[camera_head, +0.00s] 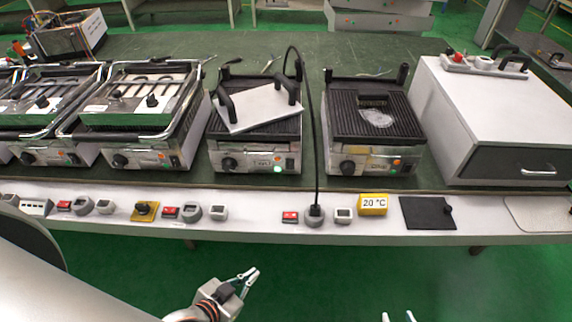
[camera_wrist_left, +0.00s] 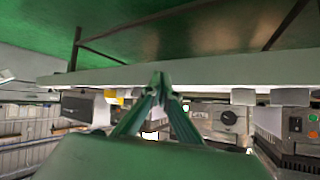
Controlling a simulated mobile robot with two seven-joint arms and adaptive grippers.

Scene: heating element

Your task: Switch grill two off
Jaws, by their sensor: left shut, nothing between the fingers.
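Several contact grills stand in a row on the bench. Numbers are not legible, so I cannot tell which is grill two. The rightmost grill (camera_head: 373,128) has a knob (camera_head: 347,168) and a switch (camera_head: 410,166). My left gripper (camera_head: 250,276) is shut and empty, in front of and below the bench edge; its tips meet in the wrist view (camera_wrist_left: 158,78). My right gripper (camera_head: 398,317) shows only two separated tips at the bottom edge.
A white drawer box (camera_head: 492,110) stands at the right. The floor before the bench is clear.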

